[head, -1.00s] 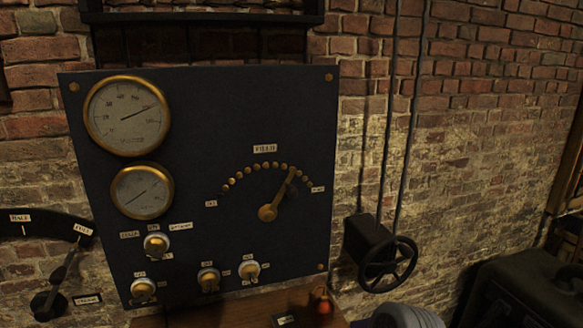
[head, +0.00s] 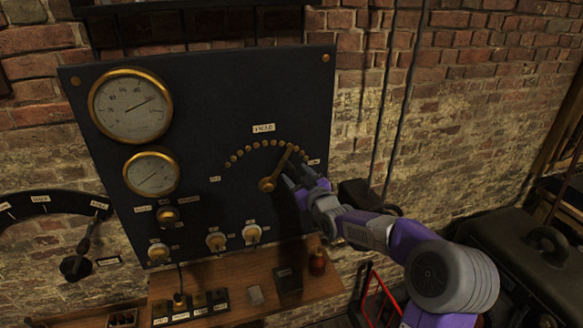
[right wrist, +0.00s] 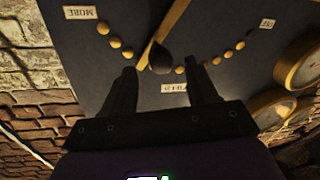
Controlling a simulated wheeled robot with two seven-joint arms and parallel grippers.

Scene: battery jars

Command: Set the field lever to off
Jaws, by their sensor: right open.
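The field lever (head: 277,168) is a brass arm on a round hub on the dark panel, pointing up and right along an arc of brass studs. In the right wrist view, turned upside down, the lever (right wrist: 171,26) has a black knob (right wrist: 161,60). A MORE label (right wrist: 80,12) is at one end of the arc and a small label, likely OFF (head: 215,179), at the other. My right gripper (head: 290,173) is open in front of the lever; in its wrist view the fingers (right wrist: 160,66) lie on either side of the knob. Contact cannot be told. My left gripper is not in view.
Two round gauges (head: 130,105) and several small switches sit on the panel (head: 220,110). Another lever (head: 78,258) is at the left, a dark case (head: 515,235) at the right.

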